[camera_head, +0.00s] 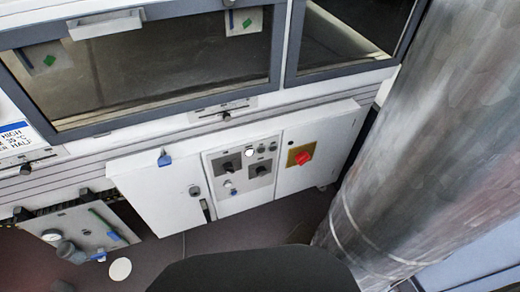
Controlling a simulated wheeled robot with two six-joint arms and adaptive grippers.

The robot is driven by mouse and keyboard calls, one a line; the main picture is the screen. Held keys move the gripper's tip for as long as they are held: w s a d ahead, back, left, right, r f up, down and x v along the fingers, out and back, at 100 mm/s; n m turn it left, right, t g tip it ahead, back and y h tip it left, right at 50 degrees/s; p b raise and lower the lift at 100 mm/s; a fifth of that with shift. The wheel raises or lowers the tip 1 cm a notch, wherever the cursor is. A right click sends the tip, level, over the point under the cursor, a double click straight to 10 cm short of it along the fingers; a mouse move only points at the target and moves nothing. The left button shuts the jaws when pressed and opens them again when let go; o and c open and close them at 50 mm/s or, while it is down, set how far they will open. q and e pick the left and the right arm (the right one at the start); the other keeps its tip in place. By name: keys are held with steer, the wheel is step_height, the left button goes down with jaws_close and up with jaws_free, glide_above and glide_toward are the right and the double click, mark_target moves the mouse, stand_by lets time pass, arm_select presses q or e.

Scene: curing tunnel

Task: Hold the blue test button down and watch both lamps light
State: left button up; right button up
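The control panel (243,172) is a light plate on the front of a white cabinet below the tunnel windows. Near its lower edge is a very small bluish spot (234,192) that may be the blue button; it is too small to be sure. Small round lamp-like fittings sit along the panel's top: one bright white (250,152), and two greyer ones beside it (261,149). I cannot tell which are the lamps of the task or whether they are lit. Two black square switches (228,165) lie below them. Neither of my grippers is in view.
A red rotary switch (303,157) on a yellow plate is right of the panel. A blue tab (165,159) sits on the left cabinet door (155,190). A large silver cylinder (420,140) fills the right. A gauge assembly (78,238) stands lower left.

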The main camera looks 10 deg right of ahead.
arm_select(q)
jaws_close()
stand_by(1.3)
